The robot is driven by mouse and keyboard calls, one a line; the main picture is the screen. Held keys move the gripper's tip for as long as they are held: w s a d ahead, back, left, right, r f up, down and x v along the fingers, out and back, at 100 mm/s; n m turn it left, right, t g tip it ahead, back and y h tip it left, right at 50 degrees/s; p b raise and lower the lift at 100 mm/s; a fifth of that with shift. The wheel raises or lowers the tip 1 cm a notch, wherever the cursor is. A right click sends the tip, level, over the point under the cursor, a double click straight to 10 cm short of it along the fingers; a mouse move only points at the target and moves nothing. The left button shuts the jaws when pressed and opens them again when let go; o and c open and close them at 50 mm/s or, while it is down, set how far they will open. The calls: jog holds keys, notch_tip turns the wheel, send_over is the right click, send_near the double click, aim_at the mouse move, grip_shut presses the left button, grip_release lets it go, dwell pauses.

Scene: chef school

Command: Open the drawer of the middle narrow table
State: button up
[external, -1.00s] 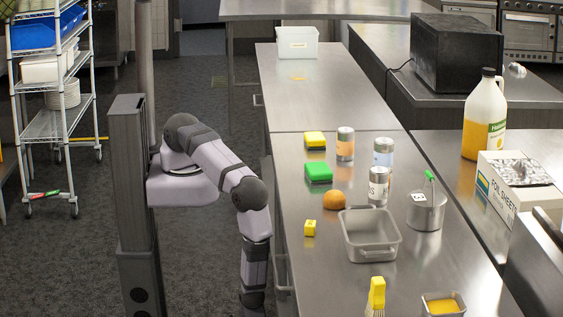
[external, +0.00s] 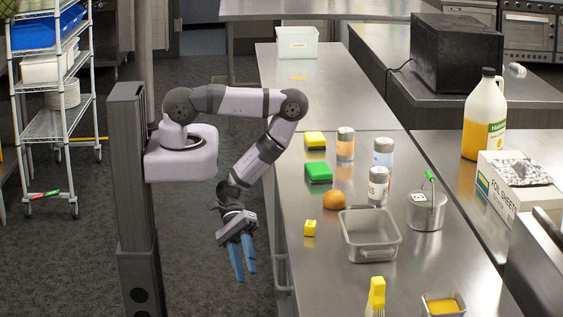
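The narrow steel table (external: 325,283) runs along the middle of the external view, with a second section (external: 350,98) behind it. The near section's left side faces my arm and shows at a steep angle. A drawer handle (external: 283,272) is partly visible there; the drawer front looks flush with the side. My gripper (external: 246,279) hangs left of this side, with its blue fingers pointing down. The fingers are apart with nothing between them. The gripper appears close to the handle but not touching it; the exact distance is hard to tell.
On the near tabletop stand a metal pan (external: 369,250), several cans (external: 378,185), sponges (external: 318,173), an orange-brown round item (external: 334,200) and a yellow-handled brush (external: 376,296). A wheeled rack (external: 45,125) stands far left. The floor (external: 70,260) left of my column is clear.

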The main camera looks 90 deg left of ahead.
aim_at(275, 270)
jog(key=w+d+r+n+t+h+b, duration=0.1)
jog(key=w+r+t+h+b, duration=0.1)
jog(key=w+r, duration=0.3)
jog(key=shift+w+d+t+h+b, duration=0.15)
jog(key=shift+d+t+h+b, duration=0.15)
jog(key=shift+t+h, duration=0.2)
jog(key=shift+f, duration=0.1)
jog(key=shift+b+x, duration=0.7)
jog(key=shift+x, duration=2.85)
jog(key=shift+c, duration=0.2)
grip_shut()
